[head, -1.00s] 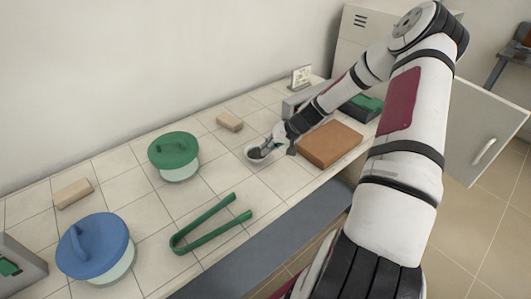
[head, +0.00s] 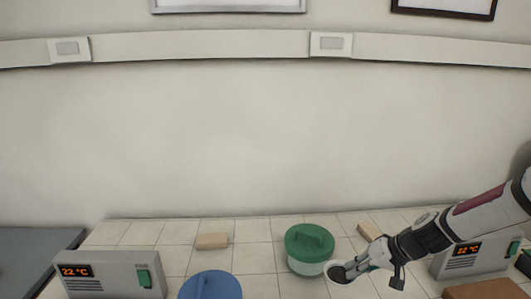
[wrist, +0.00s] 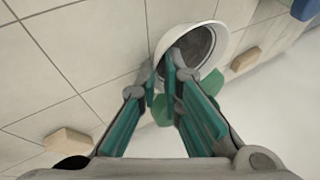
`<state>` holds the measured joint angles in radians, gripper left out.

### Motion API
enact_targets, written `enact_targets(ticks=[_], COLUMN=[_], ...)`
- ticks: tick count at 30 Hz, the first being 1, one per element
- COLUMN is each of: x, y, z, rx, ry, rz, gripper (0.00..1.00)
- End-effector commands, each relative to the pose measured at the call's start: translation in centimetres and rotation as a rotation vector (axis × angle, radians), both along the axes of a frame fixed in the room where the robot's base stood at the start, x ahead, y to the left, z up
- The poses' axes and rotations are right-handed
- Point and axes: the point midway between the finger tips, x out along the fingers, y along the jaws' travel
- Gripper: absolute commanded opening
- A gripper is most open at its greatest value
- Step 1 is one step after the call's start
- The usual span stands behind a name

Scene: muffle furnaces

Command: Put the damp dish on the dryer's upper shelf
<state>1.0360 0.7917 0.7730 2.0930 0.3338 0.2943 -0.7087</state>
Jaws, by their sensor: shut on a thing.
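The dish (head: 338,278) is a small white round bowl with dark grey contents. My gripper (wrist: 166,84) is shut on its rim; the wrist view shows the green-padded fingers at the near edge of the dish (wrist: 222,40). In the head view my gripper (head: 360,268) comes in from the right, with the dish at its left end. The dish appears lifted off the tiled top, but the height is hard to tell. The dryer's upper shelf is not in view now.
A green-lidded white pot (head: 309,246) stands just left of the dish. A blue lid (head: 211,287) and a grey 22 °C control box (head: 112,276) are further left. Another box (head: 470,262) and a brown slab (head: 484,290) are right. Pale blocks (head: 212,241) lie behind.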

Motion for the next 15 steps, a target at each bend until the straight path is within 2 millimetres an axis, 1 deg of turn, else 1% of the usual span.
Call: enact_targets(ticks=[1, 3, 6, 9, 15], x=[-0.5, -1.3, -2.0, -2.5, -2.6], y=[2.1, 4.1, 6.2, 7.2, 7.4], z=[0.0, 0.0, 0.0, 0.0, 0.0], rx=[0.001, -0.001, -0.002, -0.002, -0.002], ry=[0.001, 0.0, -0.001, -0.002, -0.003], rz=[0.044, 0.092, 0.142, 0.168, 0.174], gripper=[0.0, 0.0, 0.0, 0.0, 0.0])
